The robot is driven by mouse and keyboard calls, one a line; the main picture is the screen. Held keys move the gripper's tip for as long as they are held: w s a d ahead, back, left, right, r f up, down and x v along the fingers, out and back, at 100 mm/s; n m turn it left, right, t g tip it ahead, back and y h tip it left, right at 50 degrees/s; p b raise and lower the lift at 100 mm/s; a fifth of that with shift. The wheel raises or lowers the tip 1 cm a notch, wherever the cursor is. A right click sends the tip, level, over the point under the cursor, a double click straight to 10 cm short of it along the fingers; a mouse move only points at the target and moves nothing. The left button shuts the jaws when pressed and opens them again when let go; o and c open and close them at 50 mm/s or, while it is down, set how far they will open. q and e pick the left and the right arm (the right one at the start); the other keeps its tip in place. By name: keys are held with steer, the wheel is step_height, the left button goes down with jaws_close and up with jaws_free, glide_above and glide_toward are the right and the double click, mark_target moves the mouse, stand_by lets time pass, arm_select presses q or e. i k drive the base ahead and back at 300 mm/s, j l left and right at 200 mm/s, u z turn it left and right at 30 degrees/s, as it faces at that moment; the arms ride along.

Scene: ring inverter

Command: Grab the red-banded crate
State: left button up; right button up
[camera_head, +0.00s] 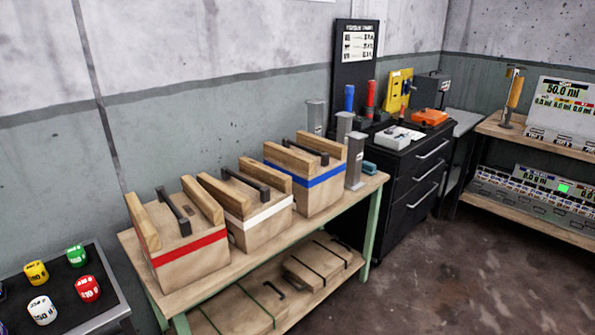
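The red-banded crate (188,262) is a light wooden box with a red stripe around it. It stands at the left end of a wooden bench (137,262) with green legs. Two raised wooden rails run along its top, with a dark handle (173,211) between them. A white-banded crate (258,229) stands just to its right, and a blue-banded crate (318,194) stands beyond that. Neither of my grippers shows in the head view.
A dark table (65,308) with colored number-marked blocks is at the lower left. A black drawer cabinet (415,180) with tools stands past the bench. Grey metal posts (354,165) stand at the bench's right end. A shelf with displays (540,140) is at right. Floor in front is clear.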

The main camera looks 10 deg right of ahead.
mark_target(182, 236)
steer(key=i+j+u, duration=0.1)
steer(key=j+u, duration=0.2)
steer(key=i+j+u, duration=0.1)
steer(key=j+u, duration=0.25)
steer(key=i+j+u, duration=0.15)
steer(key=j+u, duration=0.15)
steer(key=j, duration=0.15)
